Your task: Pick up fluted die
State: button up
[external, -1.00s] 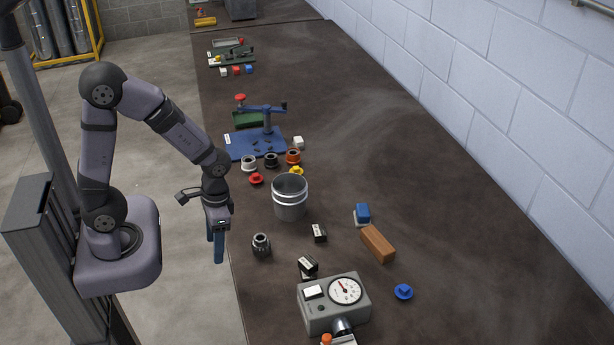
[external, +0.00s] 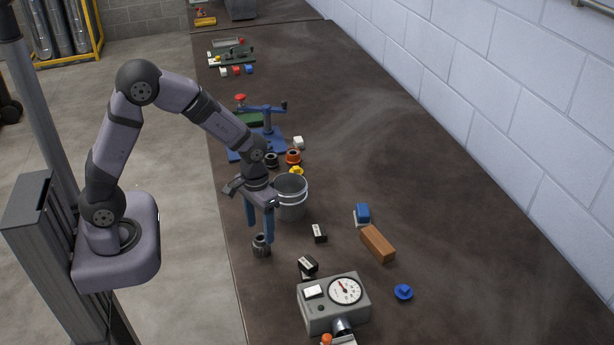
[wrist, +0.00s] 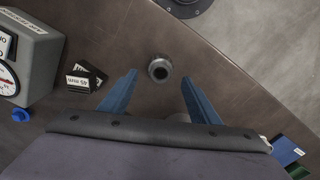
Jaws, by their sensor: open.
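The fluted die is most likely the small dark grey ribbed cylinder with a hole in its top (external: 261,246), standing upright near the table's left edge. In the wrist view the same die (wrist: 160,69) shows from above, just ahead of the fingertips and roughly midway between them. My gripper (external: 259,232) has two blue fingers, open and empty, above and around the die's top in the external view. It also shows in the wrist view (wrist: 158,85) with a wide gap. I cannot tell whether a finger touches the die.
A metal cup (external: 290,203) stands close behind my gripper. Black labelled blocks (external: 319,233) and a grey dial gauge box (external: 334,303) lie to the right and front. A brown block (external: 378,244) and a blue knob (external: 403,292) sit further right. The far right table is clear.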

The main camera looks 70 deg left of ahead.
aim_at(261, 238)
jog(key=shift+s+f+p, duration=0.15)
jog(key=shift+f+p, duration=0.25)
jog(key=shift+f, duration=0.15)
jog(key=shift+f+p, duration=0.6)
jog(key=shift+f, duration=1.45)
grip_shut()
jog(key=shift+r, duration=0.1)
